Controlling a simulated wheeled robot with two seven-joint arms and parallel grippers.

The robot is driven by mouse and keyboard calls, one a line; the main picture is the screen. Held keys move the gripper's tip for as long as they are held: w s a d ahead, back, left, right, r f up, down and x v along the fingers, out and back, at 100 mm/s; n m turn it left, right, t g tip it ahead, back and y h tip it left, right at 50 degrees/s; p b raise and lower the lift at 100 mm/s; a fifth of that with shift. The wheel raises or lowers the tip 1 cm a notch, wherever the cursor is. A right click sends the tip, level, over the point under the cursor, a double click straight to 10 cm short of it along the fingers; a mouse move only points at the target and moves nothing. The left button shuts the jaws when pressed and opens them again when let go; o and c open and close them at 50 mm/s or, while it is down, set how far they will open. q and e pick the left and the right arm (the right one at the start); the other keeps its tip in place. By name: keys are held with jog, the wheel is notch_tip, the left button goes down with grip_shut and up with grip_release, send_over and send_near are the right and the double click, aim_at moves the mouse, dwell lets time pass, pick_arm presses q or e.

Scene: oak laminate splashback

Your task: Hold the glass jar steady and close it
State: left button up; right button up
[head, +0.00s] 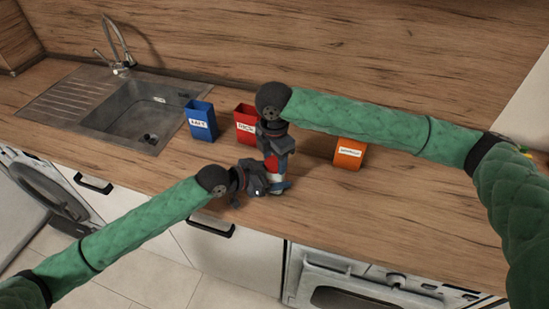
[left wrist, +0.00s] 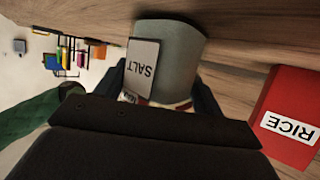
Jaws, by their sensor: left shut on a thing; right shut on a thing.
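The jar (left wrist: 188,45) is a greyish cylinder with a pale SALT label (left wrist: 141,68) in the left wrist view. The label's letters are upside down there. My left gripper (head: 272,185) is shut on the jar, with dark fingers at both sides of it. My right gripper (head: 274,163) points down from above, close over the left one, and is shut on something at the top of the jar. In the head view the two grippers hide most of the jar. Whether a lid is seated on it cannot be told.
A blue box (head: 201,120), a red RICE box (head: 245,123) and an orange box (head: 349,153) stand behind the grippers. The red box also shows in the left wrist view (left wrist: 290,95). A sink (head: 135,115) lies at left. Counter is clear at front right (head: 400,215).

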jog(key=m, duration=0.4)
jog(key=shift+m, duration=0.3)
jog(key=m, duration=0.4)
jog(key=shift+m, duration=0.3)
jog(key=o, duration=1.1)
jog(key=shift+r, duration=0.1)
jog(key=shift+r, duration=2.15)
